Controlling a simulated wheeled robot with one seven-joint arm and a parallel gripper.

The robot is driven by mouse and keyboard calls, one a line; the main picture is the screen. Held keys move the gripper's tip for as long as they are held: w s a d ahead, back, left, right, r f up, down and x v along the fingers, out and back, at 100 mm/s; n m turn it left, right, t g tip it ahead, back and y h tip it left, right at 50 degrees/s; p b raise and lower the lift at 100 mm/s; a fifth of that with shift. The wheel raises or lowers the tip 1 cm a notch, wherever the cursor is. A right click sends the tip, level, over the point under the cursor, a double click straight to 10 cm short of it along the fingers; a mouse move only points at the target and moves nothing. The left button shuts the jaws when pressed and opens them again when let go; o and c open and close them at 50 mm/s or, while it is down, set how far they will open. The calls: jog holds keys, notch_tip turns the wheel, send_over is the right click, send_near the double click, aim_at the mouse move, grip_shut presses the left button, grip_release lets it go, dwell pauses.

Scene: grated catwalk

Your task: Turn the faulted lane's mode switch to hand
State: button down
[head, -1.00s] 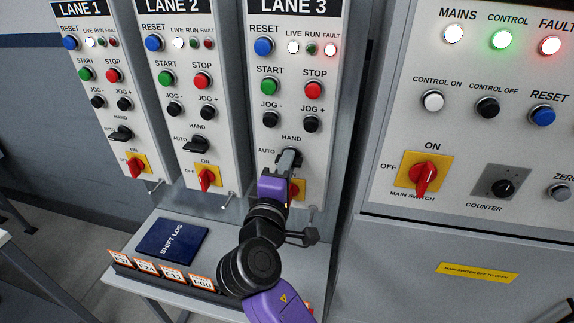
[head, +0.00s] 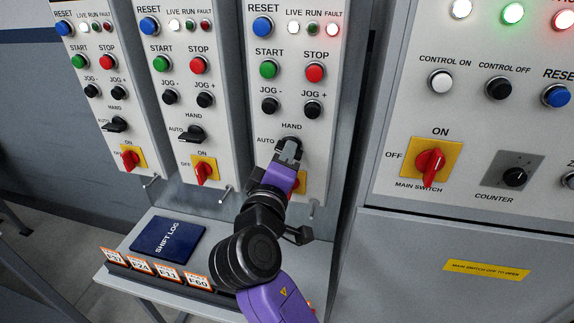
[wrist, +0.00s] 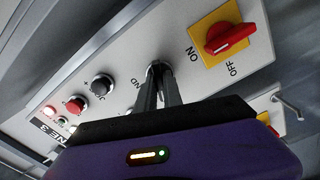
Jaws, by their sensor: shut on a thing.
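Lane 3's panel (head: 340,105) has its FAULT lamp (head: 333,29) lit bright; the fault lamps on the other two lanes look dim. Its mode switch (head: 292,142) is a black knob between the AUTO and HAND labels. My gripper (head: 288,152) is shut on this knob, and its fingers hide most of it, so I cannot tell which label the knob points to. The wrist view shows the two dark fingers (wrist: 159,86) closed together on the mode switch (wrist: 155,69), beside the partly hidden HAND label.
Lane 3's red on/off switch (wrist: 229,34) on its yellow plate is close by, partly behind my wrist in the head view. JOG buttons (head: 313,110) sit above the mode switch. Below is a shelf with a blue shift log (head: 167,238) and several orange-edged tags (head: 168,272).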

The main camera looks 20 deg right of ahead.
jog(key=m+b, duration=1.3)
jog(key=shift+f+m+b, duration=0.15)
jog(key=shift+m+b, duration=0.15)
jog(key=shift+b, duration=0.1)
dwell(0.3)
jog(key=c, duration=1.5)
grip_release()
